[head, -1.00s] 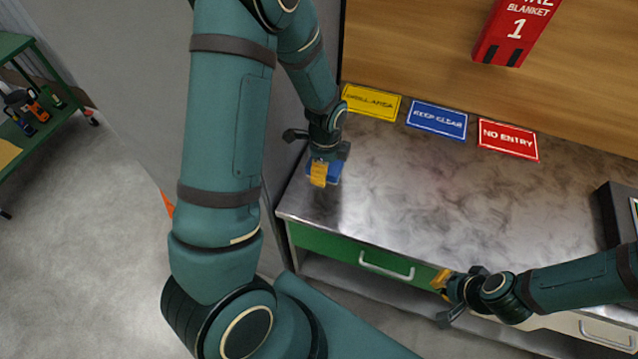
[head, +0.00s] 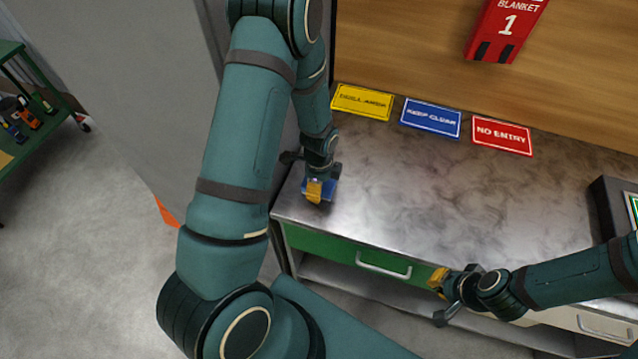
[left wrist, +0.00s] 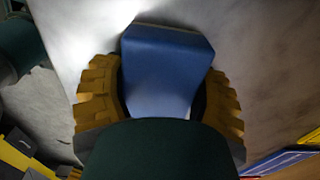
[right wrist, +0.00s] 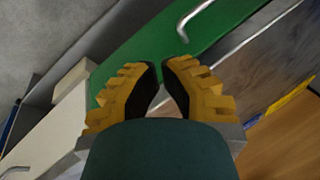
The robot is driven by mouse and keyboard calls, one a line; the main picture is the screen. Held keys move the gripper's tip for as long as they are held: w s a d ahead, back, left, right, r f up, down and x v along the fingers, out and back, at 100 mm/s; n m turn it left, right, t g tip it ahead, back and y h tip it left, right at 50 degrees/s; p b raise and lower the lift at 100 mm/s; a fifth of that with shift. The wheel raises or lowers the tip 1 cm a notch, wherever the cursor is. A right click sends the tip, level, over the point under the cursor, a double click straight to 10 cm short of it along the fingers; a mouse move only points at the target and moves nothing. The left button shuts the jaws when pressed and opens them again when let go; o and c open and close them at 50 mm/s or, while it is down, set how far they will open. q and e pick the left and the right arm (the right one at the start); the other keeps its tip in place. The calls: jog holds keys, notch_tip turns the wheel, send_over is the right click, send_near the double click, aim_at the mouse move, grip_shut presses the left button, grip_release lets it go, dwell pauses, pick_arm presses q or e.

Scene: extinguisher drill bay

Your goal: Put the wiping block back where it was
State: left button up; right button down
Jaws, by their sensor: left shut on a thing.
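The wiping block (left wrist: 165,70) is blue with a paler far edge. It sits between the yellow-padded fingers of my left gripper (left wrist: 160,100), which is shut on it. In the head view the block (head: 329,191) is partly hidden by my left gripper (head: 318,191), near the left front corner of the metal counter (head: 420,205). I cannot tell whether the block touches the counter. My right gripper (right wrist: 161,75) has its fingertips almost together with nothing between them. In the head view my right gripper (head: 438,280) is by the green drawer front (head: 330,248).
Yellow (head: 362,102), blue (head: 431,118) and red (head: 502,135) signs line the counter's back edge. A red fire blanket case (head: 505,30) is on the wooden wall. A dark case (head: 610,210) stands at the right. The counter's middle is clear. A green cart (head: 25,150) stands far left.

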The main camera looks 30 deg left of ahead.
pick_arm(q)
jog(key=o, duration=1.3)
jog(key=shift+w+r, duration=0.1)
jog(key=shift+r, duration=0.35)
notch_tip(320, 180, up, 11)
jog(key=shift+r+p, duration=0.2)
jog(key=shift+p, duration=0.35)
jog(key=shift+f, duration=0.1)
